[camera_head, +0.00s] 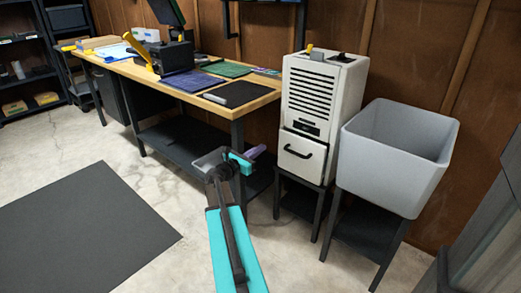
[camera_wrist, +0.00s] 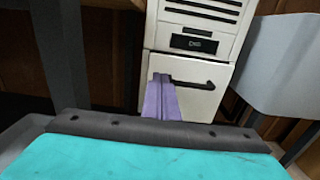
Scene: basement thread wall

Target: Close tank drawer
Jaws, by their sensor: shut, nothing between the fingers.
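The tank drawer (camera_head: 300,156) is the white lower front of the white dehumidifier-like unit (camera_head: 315,90), with a black bar handle. In the head view its front looks slightly proud of the body at the top edge; how far it is out is hard to tell. The drawer shows in the wrist view (camera_wrist: 205,88) with its handle (camera_wrist: 193,84). My gripper (camera_head: 258,152) has purple fingers, shut and empty, pointing at the drawer from the left. In the wrist view the fingers (camera_wrist: 162,100) overlap the drawer's left part and the handle's left end. Contact cannot be told.
The unit stands on a dark stand (camera_head: 298,200). A grey open bin (camera_head: 395,160) on another stand is close on the right. A wooden workbench (camera_head: 215,100) with mats and a press is on the left. Concrete floor in front is clear, with a dark mat (camera_head: 85,230).

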